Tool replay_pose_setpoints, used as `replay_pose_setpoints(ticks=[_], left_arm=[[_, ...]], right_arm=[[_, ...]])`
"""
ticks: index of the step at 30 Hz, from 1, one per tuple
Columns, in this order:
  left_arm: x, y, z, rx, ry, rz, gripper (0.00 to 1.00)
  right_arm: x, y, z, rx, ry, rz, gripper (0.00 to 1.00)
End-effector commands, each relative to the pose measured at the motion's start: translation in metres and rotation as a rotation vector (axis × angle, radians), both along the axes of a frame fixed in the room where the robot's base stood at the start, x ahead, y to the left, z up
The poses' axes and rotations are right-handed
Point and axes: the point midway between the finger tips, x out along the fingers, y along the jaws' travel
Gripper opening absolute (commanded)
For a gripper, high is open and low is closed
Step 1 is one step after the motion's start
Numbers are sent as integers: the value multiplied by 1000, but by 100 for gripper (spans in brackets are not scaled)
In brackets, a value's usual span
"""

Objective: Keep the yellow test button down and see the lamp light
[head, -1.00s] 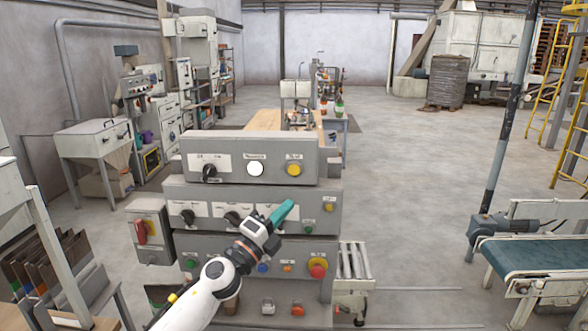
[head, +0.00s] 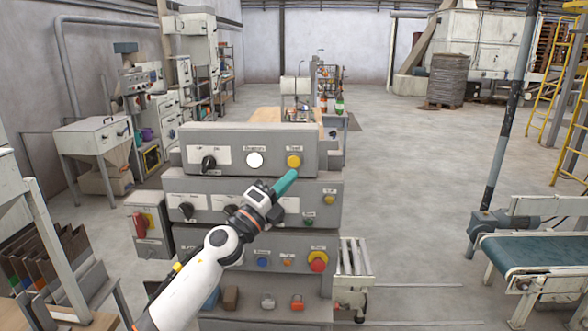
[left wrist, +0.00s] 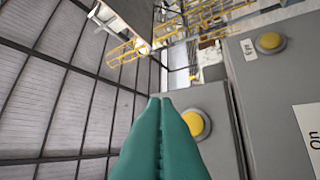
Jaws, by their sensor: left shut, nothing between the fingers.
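The yellow test button (head: 293,162) sits at the right of the console's top panel, beside a round white lamp (head: 255,160). The lamp face is pale white; I cannot tell whether it glows. My left gripper (head: 288,180) is shut and empty, its teal fingertips just below the test button in the head view. In the left wrist view the shut fingers (left wrist: 160,104) partly cover the test button (left wrist: 195,124). I cannot tell whether they touch it, and the button does not look clearly pressed. My right gripper is not in view.
A black knob (head: 208,163) is left of the lamp. A second yellow button (head: 330,188) is on the panel below, and also shows in the left wrist view (left wrist: 270,42). A red mushroom button (head: 318,262) is lower right. Open floor lies to the right.

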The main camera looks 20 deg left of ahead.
Motion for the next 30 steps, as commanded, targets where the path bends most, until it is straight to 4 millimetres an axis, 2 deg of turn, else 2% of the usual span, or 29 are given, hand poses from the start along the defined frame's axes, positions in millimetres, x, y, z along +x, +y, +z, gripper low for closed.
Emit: replay_pose_setpoints(ticks=[1, 3, 12, 30], left_arm=[[8, 2, -5, -1, -2, 2, 0], [17, 4, -4, -1, -2, 2, 0], [45, 11, -2, -1, 0, 0, 0], [49, 11, 0, 0, 1, -1, 0]], right_arm=[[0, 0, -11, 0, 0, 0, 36], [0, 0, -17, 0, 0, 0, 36], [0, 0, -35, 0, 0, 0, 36], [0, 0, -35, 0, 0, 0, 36]])
